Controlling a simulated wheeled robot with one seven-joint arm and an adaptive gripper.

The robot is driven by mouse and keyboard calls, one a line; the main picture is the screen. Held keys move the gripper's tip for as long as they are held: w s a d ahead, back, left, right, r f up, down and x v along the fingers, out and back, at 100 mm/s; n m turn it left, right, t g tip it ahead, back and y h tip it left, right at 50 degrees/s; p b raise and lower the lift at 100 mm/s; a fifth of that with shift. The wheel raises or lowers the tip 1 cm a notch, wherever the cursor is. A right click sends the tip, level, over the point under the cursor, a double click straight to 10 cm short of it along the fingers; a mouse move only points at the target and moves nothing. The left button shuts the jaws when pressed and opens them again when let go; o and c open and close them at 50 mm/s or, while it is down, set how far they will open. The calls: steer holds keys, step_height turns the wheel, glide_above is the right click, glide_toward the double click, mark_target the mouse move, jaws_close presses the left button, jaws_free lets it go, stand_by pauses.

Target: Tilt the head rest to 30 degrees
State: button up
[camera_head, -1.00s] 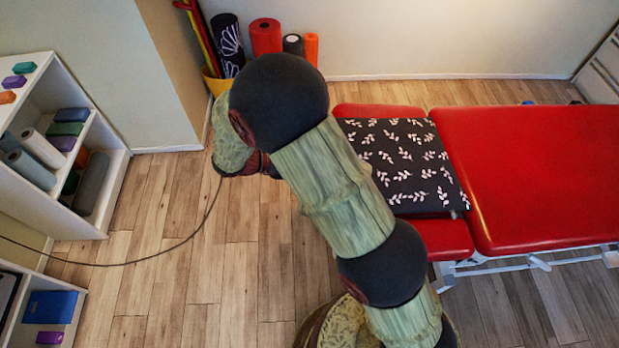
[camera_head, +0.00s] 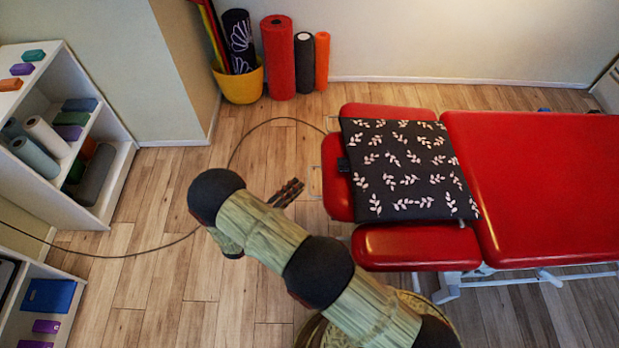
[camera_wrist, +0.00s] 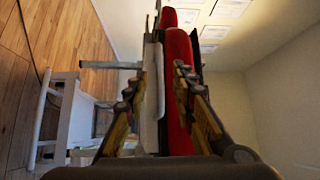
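The head rest (camera_head: 337,180) is the red padded end section at the left of the red treatment table (camera_head: 545,185). A black cushion with pale leaves (camera_head: 405,170) covers much of it. A small pale loop or handle (camera_head: 314,181) shows at its left edge. My gripper (camera_head: 288,193) is just left of this edge, apart from it and pointing towards it. In the wrist view my gripper (camera_wrist: 158,88) is open, with red padding (camera_wrist: 179,80) and a pale panel (camera_wrist: 150,95) seen edge-on between its fingers. The head rest's exact angle cannot be told.
A cable (camera_head: 240,142) runs across the floor to the head rest. A yellow bucket (camera_head: 240,82) and upright rollers (camera_head: 278,60) stand by the back wall. White shelves (camera_head: 120,160) are at the left. The floor between shelves and table is mostly clear.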

mark_target(309, 178)
steer(key=b+x, duration=0.1)
steer(key=x, duration=0.5)
steer(key=shift+w+d, duration=0.2)
steer(key=shift+d, duration=0.05)
steer(key=shift+c, duration=0.8)
jaws_close()
